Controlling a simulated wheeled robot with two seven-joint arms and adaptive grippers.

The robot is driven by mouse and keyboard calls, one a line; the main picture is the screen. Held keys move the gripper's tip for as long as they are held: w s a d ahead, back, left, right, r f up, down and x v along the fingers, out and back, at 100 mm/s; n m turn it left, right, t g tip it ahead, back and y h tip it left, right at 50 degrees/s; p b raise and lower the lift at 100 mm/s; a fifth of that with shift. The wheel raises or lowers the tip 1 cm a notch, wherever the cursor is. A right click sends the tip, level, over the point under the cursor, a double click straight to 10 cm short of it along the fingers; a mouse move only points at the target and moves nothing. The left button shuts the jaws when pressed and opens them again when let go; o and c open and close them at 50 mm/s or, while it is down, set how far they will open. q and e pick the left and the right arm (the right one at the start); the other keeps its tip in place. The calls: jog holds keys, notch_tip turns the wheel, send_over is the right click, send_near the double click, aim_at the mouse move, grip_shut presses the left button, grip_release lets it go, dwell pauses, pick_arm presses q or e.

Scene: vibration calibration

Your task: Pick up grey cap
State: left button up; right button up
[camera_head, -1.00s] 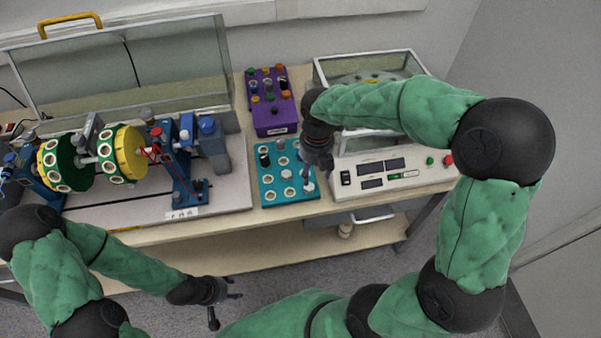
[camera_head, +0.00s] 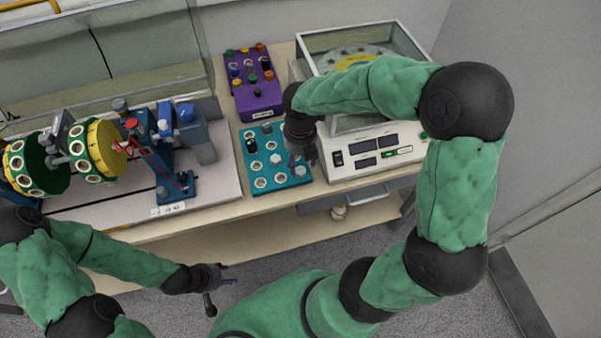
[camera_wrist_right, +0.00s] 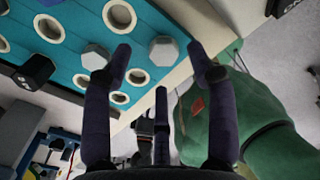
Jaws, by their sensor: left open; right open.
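The teal block (camera_head: 260,188) with round holes stands near the table's front edge. In the right wrist view, one grey cap (camera_wrist_right: 164,51) sits on the teal block (camera_wrist_right: 68,30) close to the block's edge, between and beyond the fingertips of my right gripper (camera_wrist_right: 160,72). Another grey cap (camera_wrist_right: 95,57) is further left. My right gripper (camera_head: 302,146) is open and empty over the block's right side and hides part of it in the head view. My left gripper (camera_head: 215,287) is open and empty in front of the table, low down.
A purple block (camera_head: 254,97) with coloured caps is behind the teal block. A white control box with a glass cover (camera_head: 366,150) stands close on the right. A rig with yellow-green wheels (camera_head: 100,150) is on the left. A black cap (camera_wrist_right: 36,70) is on the teal block.

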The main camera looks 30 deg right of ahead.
aim_at(301, 169)
notch_tip(301, 169, down, 4)
jog(key=shift+s+r+b, duration=0.1)
jog(key=shift+r+b, duration=0.15)
jog(key=shift+b, duration=0.5)
jog(key=c, duration=0.8)
jog(key=shift+r, duration=0.15)
